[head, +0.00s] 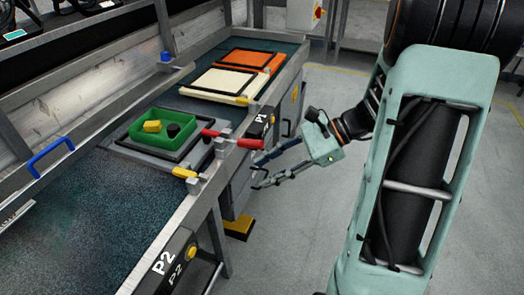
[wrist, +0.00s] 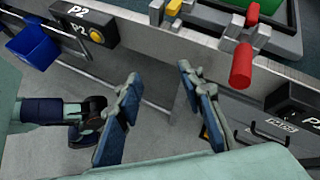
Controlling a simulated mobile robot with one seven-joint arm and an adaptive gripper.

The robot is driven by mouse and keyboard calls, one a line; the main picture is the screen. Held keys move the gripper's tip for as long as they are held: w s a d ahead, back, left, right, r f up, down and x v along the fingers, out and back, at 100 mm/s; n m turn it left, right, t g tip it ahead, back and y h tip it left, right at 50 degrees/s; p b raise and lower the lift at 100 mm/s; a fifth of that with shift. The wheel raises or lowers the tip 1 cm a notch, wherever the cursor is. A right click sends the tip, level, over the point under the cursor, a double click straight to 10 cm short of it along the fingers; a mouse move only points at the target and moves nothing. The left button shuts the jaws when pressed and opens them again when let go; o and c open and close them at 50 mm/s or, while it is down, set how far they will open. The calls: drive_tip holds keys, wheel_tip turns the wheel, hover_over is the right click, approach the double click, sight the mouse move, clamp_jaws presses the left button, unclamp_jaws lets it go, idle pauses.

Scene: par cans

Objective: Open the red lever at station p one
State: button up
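The red lever (head: 218,133) is on the bench edge beside the black P1 panel (head: 259,123).
A green tray (head: 137,141) with a yellow and a dark piece sits on a grey fixture behind the lever. A yellow lever (head: 184,172) is nearer P2 (head: 166,267). Cream (head: 218,84) and orange (head: 250,61) panels lie farther back. A blue bin (wrist: 35,42) hangs left.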

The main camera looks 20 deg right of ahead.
drive_tip(key=w+d+m+t+y, duration=0.2)
drive_tip(key=m+t+y+p, duration=0.2)
drive_tip(key=m+t, duration=0.1)
drive_tip(key=t, duration=0.3)
approach(241, 141)
drive_tip(key=shift+m, duration=0.3)
drive_tip(key=x, duration=0.2)
drive_tip(key=b+x, duration=0.1)
drive_tip(key=x, duration=0.4)
drive_tip(key=shift+w+d+f+b, duration=0.15)
drive_tip(key=shift+w+f+b, duration=0.1)
drive_tip(key=shift+f+b, duration=0.1)
clamp_jaws()
